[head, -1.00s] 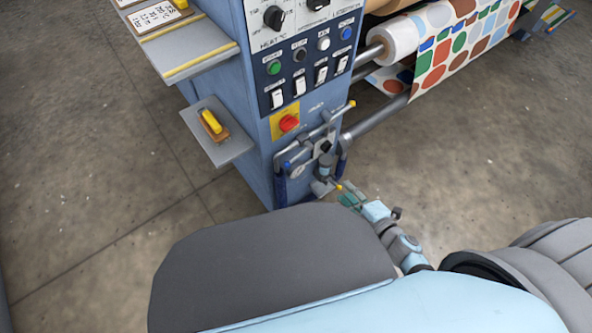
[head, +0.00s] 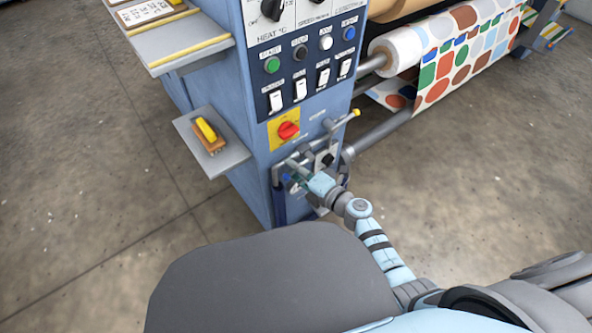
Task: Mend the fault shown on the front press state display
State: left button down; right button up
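The blue press cabinet (head: 225,112) stands ahead. Its front panel (head: 262,95) carries a large black knob, green, black, white and blue round buttons, and several white rocker switches. My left gripper is not in view. The state display is not in view.
A printed roll (head: 465,50) with coloured dots is on the right of the cabinet. A small shelf (head: 231,155) with a yellow-handled brush (head: 209,135) juts out left. An upper shelf (head: 190,52) holds a written card (head: 150,10). Concrete floor is clear at left.

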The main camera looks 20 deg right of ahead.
jog(key=shift+c, duration=0.6)
grip_shut()
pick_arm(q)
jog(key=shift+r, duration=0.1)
pick_arm(e)
jog(key=shift+r+m+y+p, duration=0.4)
jog(key=shift+r+m+p, duration=0.35)
jog(key=shift+m+p, duration=0.4)
jog(key=shift+a, duration=0.1)
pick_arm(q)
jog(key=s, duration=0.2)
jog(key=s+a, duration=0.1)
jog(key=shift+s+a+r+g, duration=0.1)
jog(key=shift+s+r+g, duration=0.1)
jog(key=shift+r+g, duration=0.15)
pick_arm(e)
jog(key=shift+o, duration=0.6)
grip_release()
jog(key=shift+s+f, duration=0.1)
jog(key=shift+s, duration=0.05)
